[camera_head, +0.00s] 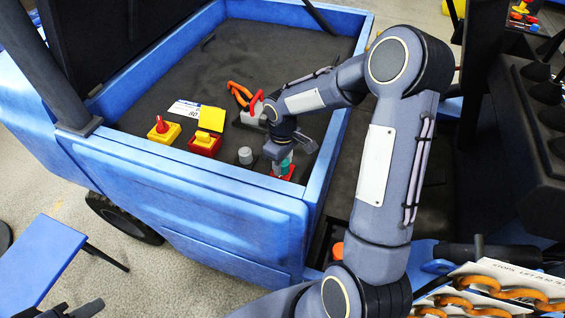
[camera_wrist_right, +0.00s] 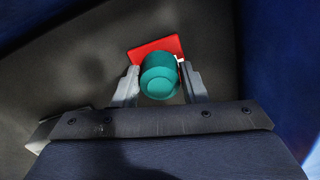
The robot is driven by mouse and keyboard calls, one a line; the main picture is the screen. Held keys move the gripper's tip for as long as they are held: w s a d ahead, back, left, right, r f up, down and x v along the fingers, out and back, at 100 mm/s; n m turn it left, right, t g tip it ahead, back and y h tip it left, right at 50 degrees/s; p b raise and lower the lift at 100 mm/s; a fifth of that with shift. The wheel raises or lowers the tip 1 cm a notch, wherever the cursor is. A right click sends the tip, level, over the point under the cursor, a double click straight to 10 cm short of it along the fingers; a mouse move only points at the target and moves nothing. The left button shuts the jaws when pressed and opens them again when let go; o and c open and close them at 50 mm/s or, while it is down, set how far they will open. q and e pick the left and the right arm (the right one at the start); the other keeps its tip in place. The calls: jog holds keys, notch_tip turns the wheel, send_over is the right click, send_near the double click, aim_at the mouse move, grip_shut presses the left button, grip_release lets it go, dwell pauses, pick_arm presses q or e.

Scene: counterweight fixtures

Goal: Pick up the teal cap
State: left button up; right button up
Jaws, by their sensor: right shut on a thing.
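The teal cap (camera_wrist_right: 160,76) is between the two grey fingers of my right gripper (camera_wrist_right: 158,84) in the right wrist view. The fingers close on it from both sides. A red plate (camera_wrist_right: 143,50) shows just beyond the cap; I cannot tell whether the cap still touches it. In the head view my right gripper (camera_head: 282,160) points down in the near right corner of the blue-walled tray, and only a little of the cap shows there.
The blue tray wall (camera_head: 318,190) is close on the right of my right gripper. A grey knob (camera_head: 245,156), a red block with a yellow top (camera_head: 205,143) and a yellow block with a red knob (camera_head: 163,130) stand to its left. The tray's dark back floor (camera_head: 260,50) is mostly clear.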

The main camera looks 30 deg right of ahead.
jog(key=shift+r, duration=0.65)
jog(key=s+a+r+b, duration=0.1)
jog(key=s+a+r, duration=0.1)
jog(key=a+r, duration=0.2)
notch_tip(320, 180, up, 4)
jog(key=shift+a+f, duration=0.15)
jog(key=shift+a, duration=0.25)
jog(key=s+a+r, duration=0.1)
jog(key=a, duration=0.1)
jog(key=s+a+r+b, duration=0.1)
jog(key=a, duration=0.2)
jog(key=s+a+r, duration=0.2)
jog(key=a, duration=0.1)
jog(key=shift+c, duration=0.5)
